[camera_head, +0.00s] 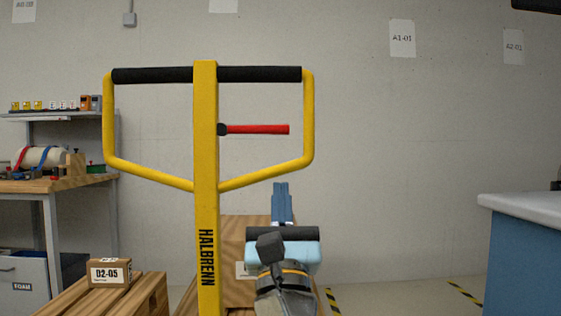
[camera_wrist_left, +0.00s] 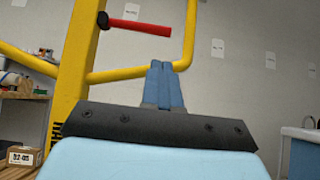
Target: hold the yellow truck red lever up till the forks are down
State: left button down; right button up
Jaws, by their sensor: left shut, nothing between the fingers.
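The yellow truck handle (camera_head: 206,150) stands upright with black grips on top and "HALBRENN" on its post. The red lever (camera_head: 258,129) sticks out to the right from the post inside the handle loop, about level. It also shows in the left wrist view (camera_wrist_left: 142,27), above the fingers. My left gripper (camera_head: 281,184) is shut and empty, its blue fingers pointing up. It sits below the lever and the handle's lower right bar, apart from the lever in the picture. In the left wrist view my fingertips (camera_wrist_left: 160,64) appear close to that lower bar. The forks are not seen. My right gripper is not in view.
A small box marked 02-05 (camera_head: 110,272) sits on a wooden pallet (camera_head: 150,291) at lower left. A workbench (camera_head: 52,186) with shelves stands at left. A blue cabinet with a pale top (camera_head: 525,205) stands at right. The space right of the handle is open.

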aim_at(259, 129)
pick_arm(q)
jog(key=shift+r, duration=0.1)
jog(key=p+x, duration=0.4)
jog(key=x, duration=0.6)
dwell(0.4)
